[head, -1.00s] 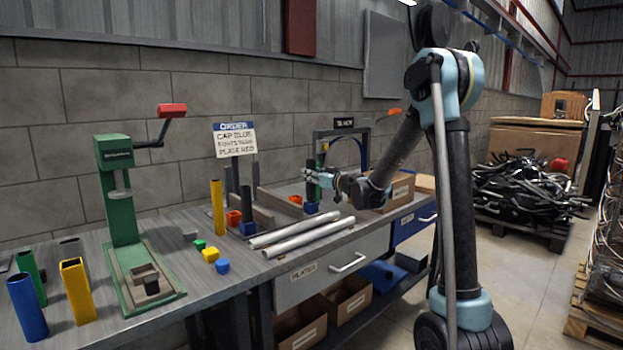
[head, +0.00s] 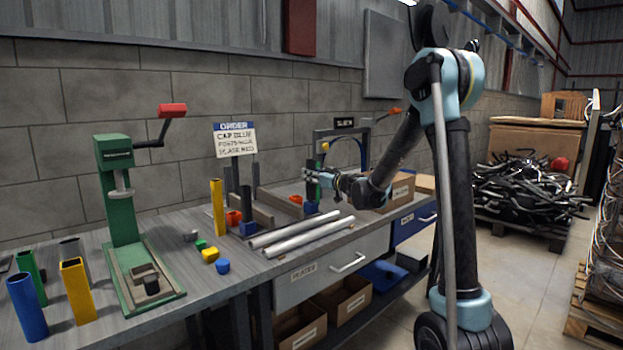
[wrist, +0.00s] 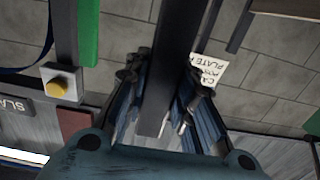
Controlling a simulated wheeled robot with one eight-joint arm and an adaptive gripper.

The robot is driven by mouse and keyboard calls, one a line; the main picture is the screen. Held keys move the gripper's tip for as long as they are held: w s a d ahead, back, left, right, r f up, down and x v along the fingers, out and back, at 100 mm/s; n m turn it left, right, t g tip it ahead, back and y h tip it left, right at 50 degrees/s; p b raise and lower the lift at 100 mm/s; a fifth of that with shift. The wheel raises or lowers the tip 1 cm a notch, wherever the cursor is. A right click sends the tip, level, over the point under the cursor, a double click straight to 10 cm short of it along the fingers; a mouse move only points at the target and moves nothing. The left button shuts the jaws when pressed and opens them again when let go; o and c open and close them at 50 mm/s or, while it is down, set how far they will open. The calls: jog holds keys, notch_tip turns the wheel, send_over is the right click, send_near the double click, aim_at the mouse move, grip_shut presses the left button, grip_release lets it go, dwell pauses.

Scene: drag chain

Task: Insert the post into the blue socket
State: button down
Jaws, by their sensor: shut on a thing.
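My gripper (head: 312,178) is shut on a dark grey post (head: 313,190) at the far right part of the bench. The post stands upright, with its lower end at a blue socket (head: 311,208). I cannot tell whether its end is inside the socket or just above it. In the wrist view the dark post (wrist: 172,45) runs between the two fingers of my gripper (wrist: 160,95); the blue socket is not visible there.
Two silver rods (head: 310,238) lie along the bench front. A yellow tube (head: 217,208), a green press (head: 122,210) and small blocks (head: 210,255) are at left. A cardboard box (head: 398,190) stands right.

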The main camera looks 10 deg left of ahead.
aim_at(314, 164)
jog(key=shift+f, duration=2.65)
jog(key=c, duration=1.3)
grip_release()
jog(key=shift+r, duration=0.15)
notch_tip(314, 164, up, 10)
jog(key=shift+f, duration=0.15)
jog(key=s+d+f+g+h, duration=0.35)
jog(key=s+d, duration=0.85)
jog(key=s, duration=0.5)
jog(key=s+d+f+m+g+h, duration=0.1)
jog(key=s+d+f+m+h, duration=0.2)
jog(key=s+d+f, duration=0.4)
jog(key=s+d+f+m+g+h, duration=0.2)
jog(key=s+d+f, duration=0.5)
jog(key=s+d, duration=0.5)
jog(key=s+d+f+m+g+h, duration=0.2)
jog(key=s+d+f+m+h, duration=0.3)
jog(key=s+d+f, duration=0.3)
jog(key=shift+s+d+h, duration=0.1)
jog(key=shift+s+d, duration=0.15)
jog(key=shift+s, duration=0.35)
jog(key=shift+s+d+h, duration=0.15)
jog(key=shift+s+d, duration=0.05)
jog(key=shift+s, duration=0.45)
jog(key=shift+s+d+h, duration=0.1)
jog(key=shift+s+d, duration=0.15)
jog(key=shift+s, duration=0.35)
